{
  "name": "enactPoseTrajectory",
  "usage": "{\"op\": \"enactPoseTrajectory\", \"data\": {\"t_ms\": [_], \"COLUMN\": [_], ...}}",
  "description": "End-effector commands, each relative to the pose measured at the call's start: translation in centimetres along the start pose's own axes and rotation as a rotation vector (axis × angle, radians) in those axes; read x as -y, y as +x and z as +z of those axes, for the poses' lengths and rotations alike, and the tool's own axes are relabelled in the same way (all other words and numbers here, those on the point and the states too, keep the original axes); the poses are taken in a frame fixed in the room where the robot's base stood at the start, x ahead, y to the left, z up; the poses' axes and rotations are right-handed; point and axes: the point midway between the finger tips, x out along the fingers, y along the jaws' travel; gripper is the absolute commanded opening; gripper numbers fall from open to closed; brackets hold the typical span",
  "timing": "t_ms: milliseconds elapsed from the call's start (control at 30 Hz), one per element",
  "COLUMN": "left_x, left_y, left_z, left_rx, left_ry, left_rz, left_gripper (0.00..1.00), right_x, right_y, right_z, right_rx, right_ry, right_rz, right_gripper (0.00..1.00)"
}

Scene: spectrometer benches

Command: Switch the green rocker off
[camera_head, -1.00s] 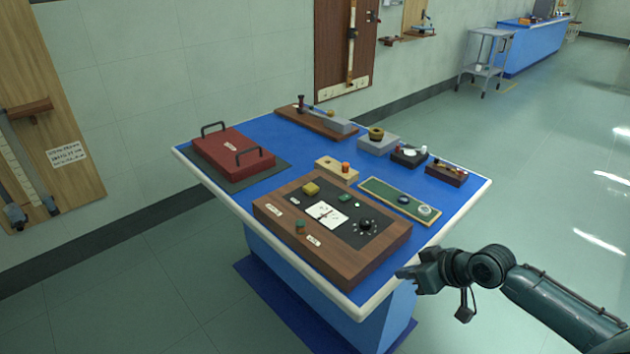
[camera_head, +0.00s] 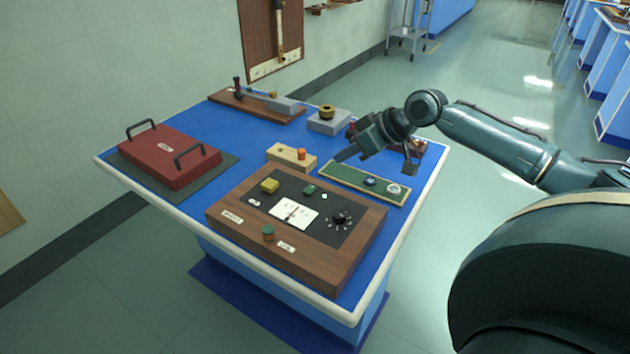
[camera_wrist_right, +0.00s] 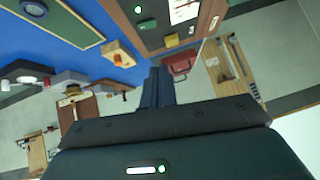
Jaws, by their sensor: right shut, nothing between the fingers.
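The green rocker (camera_head: 309,190) sits on the black panel of the wooden box (camera_head: 225,238), between a yellow block (camera_head: 269,186) and a small bright green lamp (camera_head: 323,196). It also shows near the top of the right wrist view (camera_wrist_right: 149,25). My right gripper (camera_head: 342,156) is shut and empty, above the table behind and to the right of the rocker, clear of it. Its fingers (camera_wrist_right: 157,86) show closed together in the right wrist view. I cannot make out the rocker's tilt. My left gripper is not in view.
The panel also holds a white meter (camera_head: 293,212) and a black knob (camera_head: 341,217). A green knob (camera_head: 268,232) stands on the box front. A wooden block with an orange top (camera_head: 301,154) and a green board (camera_head: 345,182) lie behind. A red case (camera_head: 169,156) is at left.

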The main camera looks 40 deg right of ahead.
Motion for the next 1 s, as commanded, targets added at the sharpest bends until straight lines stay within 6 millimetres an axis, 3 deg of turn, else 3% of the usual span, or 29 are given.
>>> {"op": "enactPoseTrajectory", "data": {"t_ms": [233, 600, 800, 1000], "left_x": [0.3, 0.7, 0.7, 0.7], "left_y": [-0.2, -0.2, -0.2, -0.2], "left_z": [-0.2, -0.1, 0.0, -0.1], "left_rx": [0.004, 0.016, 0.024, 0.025], "left_ry": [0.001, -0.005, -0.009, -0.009], "left_rz": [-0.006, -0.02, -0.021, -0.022], "left_gripper": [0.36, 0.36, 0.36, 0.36], "right_x": [0.2, 0.2, 0.0, 0.0], "right_y": [2.5, 10.4, 12.2, 12.8], "right_z": [-0.2, -0.1, 2.2, 2.9], "right_rx": [-0.005, -0.001, 0.002, 0.001], "right_ry": [0.002, 0.002, 0.002, 0.0], "right_rz": [-0.005, -0.003, -0.001, -0.001], "right_gripper": [0.0, 0.0, 0.0, 0.0]}}
